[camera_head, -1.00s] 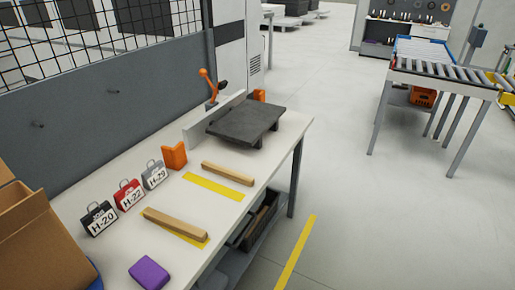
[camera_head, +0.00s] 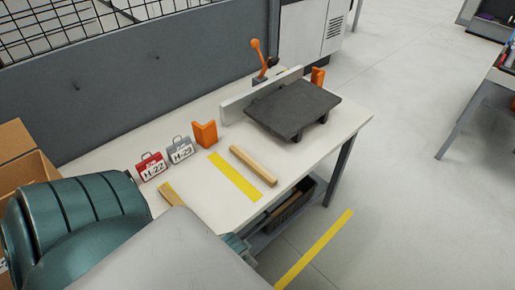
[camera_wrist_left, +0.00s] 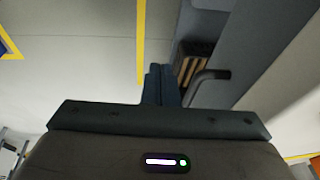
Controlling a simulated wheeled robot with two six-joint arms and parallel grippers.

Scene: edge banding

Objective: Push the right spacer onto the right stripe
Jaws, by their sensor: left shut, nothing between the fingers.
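The right spacer (camera_head: 253,165), a light wooden bar, lies on the white table just to the right of the right stripe (camera_head: 236,177). It is roughly parallel to the yellow stripe with a strip of bare table between them. The left spacer (camera_head: 172,194) is mostly hidden behind my left arm, with only its far end showing. My left gripper (camera_wrist_left: 162,84) is shut and empty in the left wrist view, with floor and the table's lower shelf area beyond it. In the head view my arm hides most of it. My right gripper is not in view.
A dark plate (camera_head: 293,105) on a fixture stands at the table's far end, with an orange bracket (camera_head: 205,134) nearby. A bin (camera_head: 285,212) sits beneath the table. A cardboard box (camera_head: 18,150) stands at left.

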